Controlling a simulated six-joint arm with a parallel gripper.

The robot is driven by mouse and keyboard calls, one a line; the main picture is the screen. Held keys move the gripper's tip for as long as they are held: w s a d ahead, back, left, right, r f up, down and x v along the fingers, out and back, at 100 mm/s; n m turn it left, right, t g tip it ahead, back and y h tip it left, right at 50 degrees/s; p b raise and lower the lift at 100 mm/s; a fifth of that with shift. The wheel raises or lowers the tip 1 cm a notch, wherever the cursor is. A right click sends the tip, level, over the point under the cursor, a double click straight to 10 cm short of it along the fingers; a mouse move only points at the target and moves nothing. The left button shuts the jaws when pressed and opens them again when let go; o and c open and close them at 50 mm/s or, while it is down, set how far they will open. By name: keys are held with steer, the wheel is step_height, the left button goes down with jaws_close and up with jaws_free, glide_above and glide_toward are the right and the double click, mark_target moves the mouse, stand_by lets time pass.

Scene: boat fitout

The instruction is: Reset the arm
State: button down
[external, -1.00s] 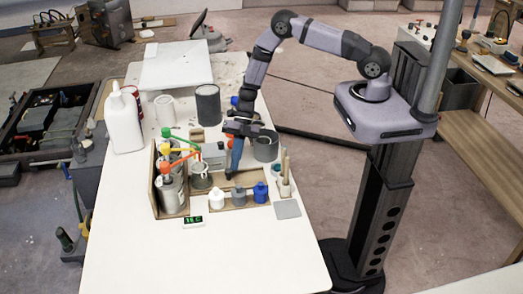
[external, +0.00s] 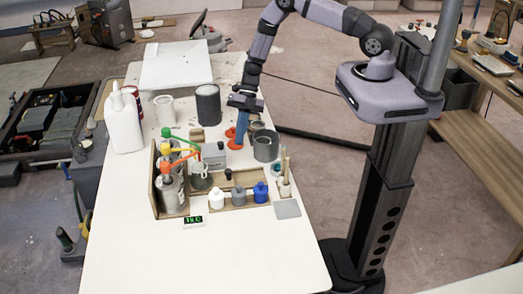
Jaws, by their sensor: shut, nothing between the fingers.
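My gripper (external: 239,143) is shut and empty, with its blue fingers pointing down. It hangs over the right part of the white table, beside a grey box (external: 214,154) and a grey open can (external: 265,146). A red-orange round piece (external: 231,134) shows just behind and left of the fingers, partly hidden by them. Whether the fingertips touch anything below cannot be told from this view.
A dark can (external: 208,104) and white jug (external: 123,125) stand behind. The table's front (external: 200,265) is clear.

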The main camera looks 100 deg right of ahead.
steer(key=shift+s+d+r, duration=0.1)
steer(key=shift+d+r, duration=0.05)
steer(key=shift+r, duration=0.05)
steer(key=s+a+r+n+g+h+b, duration=0.1)
steer(key=s+a+r+n+g+b, duration=0.3)
steer(key=n, duration=0.7)
steer(key=s+a+r+n+h+p, duration=0.1)
steer(key=a+r+n, duration=0.55)
steer(key=n, duration=0.55)
steer(key=s+a+r+n+h+b, duration=0.1)
steer(key=s+n, duration=0.5)
steer(key=n, duration=0.8)
steer(key=s+a+r+n+h+b, duration=0.2)
steer(key=s+r+n, duration=0.3)
steer(key=n, duration=0.9)
steer(key=shift+s+h+b, duration=0.35)
steer(key=shift+s+h, duration=0.35)
steer(key=shift+s, duration=0.3)
